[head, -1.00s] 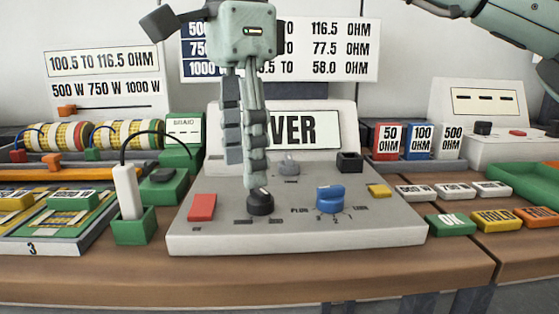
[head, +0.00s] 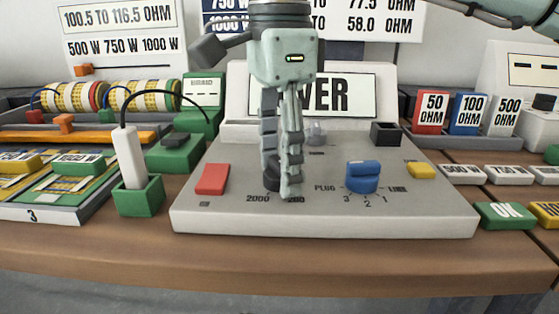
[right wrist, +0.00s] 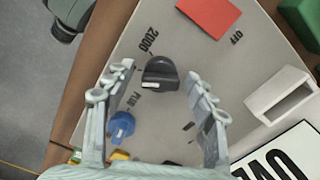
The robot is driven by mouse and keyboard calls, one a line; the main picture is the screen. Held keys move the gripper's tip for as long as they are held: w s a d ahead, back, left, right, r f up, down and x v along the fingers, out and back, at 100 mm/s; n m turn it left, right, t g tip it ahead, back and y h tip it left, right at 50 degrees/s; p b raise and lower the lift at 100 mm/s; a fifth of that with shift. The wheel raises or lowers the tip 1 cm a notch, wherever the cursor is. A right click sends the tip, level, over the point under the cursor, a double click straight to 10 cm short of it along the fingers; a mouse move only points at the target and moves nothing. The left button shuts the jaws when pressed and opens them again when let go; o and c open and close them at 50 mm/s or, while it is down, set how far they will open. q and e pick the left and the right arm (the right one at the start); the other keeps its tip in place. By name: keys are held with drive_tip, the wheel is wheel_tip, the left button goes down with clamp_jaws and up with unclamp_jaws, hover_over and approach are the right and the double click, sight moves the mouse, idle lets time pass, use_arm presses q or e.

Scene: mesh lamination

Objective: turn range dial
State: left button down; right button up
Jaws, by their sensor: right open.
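The black range dial (head: 271,179) sits on the light grey console (head: 330,218), above printed 2000 and 200 marks. My right gripper (head: 284,190) comes down from above and partly hides the dial in the head view. In the right wrist view the dial (right wrist: 160,74) with its pale pointer line lies between the two spread fingers of my right gripper (right wrist: 159,76). The fingers are open, with a gap on both sides of the dial. I cannot tell how far the fingertips are down beside it. My left gripper is not in view.
A red button (head: 212,179) is left of the dial. A blue knob (head: 362,177) and a yellow button (head: 421,171) are to the right. A white probe (head: 128,158) with a black cable stands in a green holder (head: 139,199). The wooden front edge (head: 320,262) is clear.

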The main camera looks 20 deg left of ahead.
drive_tip(key=c, duration=1.1)
drive_tip(key=shift+m, duration=0.3)
drive_tip(key=m, duration=0.7)
drive_tip(key=shift+m, duration=1.2)
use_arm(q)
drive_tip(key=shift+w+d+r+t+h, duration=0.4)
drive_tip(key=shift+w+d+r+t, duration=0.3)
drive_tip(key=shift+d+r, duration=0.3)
use_arm(e)
drive_tip(key=shift+m, duration=1.1)
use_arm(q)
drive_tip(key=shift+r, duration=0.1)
